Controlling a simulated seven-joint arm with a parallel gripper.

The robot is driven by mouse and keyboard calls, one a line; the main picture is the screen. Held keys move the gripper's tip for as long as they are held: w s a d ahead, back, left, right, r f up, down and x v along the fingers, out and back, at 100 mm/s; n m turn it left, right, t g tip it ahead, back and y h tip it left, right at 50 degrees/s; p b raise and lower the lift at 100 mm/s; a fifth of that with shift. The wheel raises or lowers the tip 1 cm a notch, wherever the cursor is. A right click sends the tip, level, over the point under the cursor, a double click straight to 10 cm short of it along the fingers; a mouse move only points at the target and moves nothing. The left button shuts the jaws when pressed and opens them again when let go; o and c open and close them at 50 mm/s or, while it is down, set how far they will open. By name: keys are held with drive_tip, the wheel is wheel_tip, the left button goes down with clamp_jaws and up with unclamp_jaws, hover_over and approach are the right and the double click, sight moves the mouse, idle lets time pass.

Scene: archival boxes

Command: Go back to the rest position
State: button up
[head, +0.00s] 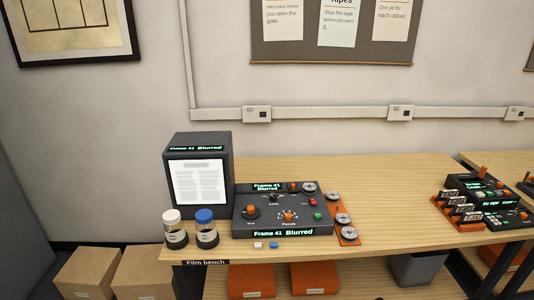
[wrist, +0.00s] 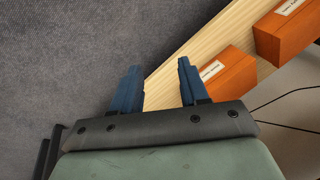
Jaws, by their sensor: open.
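My gripper (wrist: 158,84) shows in the wrist view with its two blue fingers apart and nothing between them. Below it are grey carpet (wrist: 70,60) and the edge of a pale wooden shelf (wrist: 203,50) with orange boxes. My gripper does not show in the head view. There the film bench (head: 390,180) carries a dark control panel (head: 262,213) with "Frame 41 Blurred" displays, and a dark viewer box (head: 198,178) with a lit page.
A white-capped jar (head: 175,235) and a blue-capped jar (head: 206,235) stand at the bench's front left. An orange strip with reels (head: 344,222) lies right of the panel. Cardboard boxes (head: 90,272) sit on the floor at left.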

drive_tip(key=s+a+f+n+g, duration=0.1)
drive_tip(key=s+a+f+g, duration=0.1)
drive_tip(key=s+a, duration=0.5)
drive_tip(key=s+a+f+n+g, duration=0.2)
drive_tip(key=s+a+g, duration=0.1)
drive_tip(key=s+a, duration=0.4)
drive_tip(key=s+a+n+g+h, duration=0.1)
drive_tip(key=s+a+g, duration=0.1)
drive_tip(key=s, duration=0.7)
drive_tip(key=s+a+r+n+g+h, duration=0.1)
drive_tip(key=s+a, duration=0.3)
drive_tip(key=s, duration=0.5)
drive_tip(key=shift+a+r+n+g, duration=0.15)
drive_tip(key=shift+a+n+g, duration=0.3)
drive_tip(key=shift+g, duration=0.45)
drive_tip(key=shift+d, duration=0.1)
